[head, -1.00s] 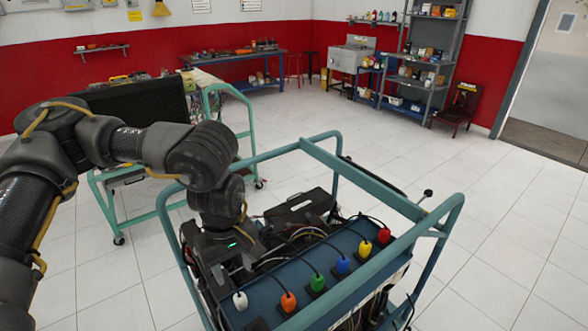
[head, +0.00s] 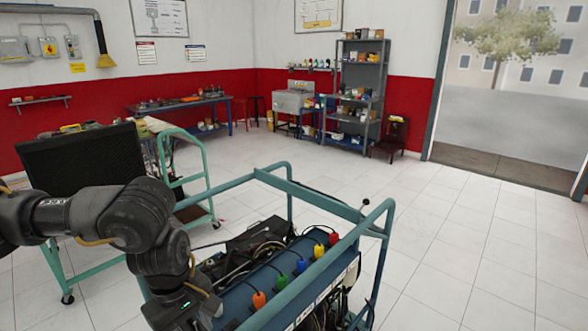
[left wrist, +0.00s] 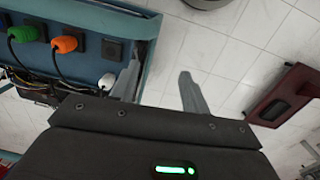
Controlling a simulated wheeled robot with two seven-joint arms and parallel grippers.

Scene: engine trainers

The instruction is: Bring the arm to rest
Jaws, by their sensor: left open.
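My left arm (head: 110,215) comes in from the left in the head view, bent at the elbow with its hand pointing down. The hand is at the near left corner of the teal engine trainer (head: 330,208); its fingertips are out of that view. In the left wrist view, my left gripper (left wrist: 160,88) is open with nothing between its fingers. A white plug (left wrist: 107,81) shows close beside the gripper, with an orange plug (left wrist: 65,44) and a green plug (left wrist: 25,33) farther along the trainer's panel. My right gripper is not in view.
A second green trolley (head: 190,180) with a black radiator-like panel (head: 85,160) stands behind my arm. Open white floor (head: 450,230) lies right of the trainer. A workbench (head: 180,105) and shelving (head: 355,95) stand along the far walls.

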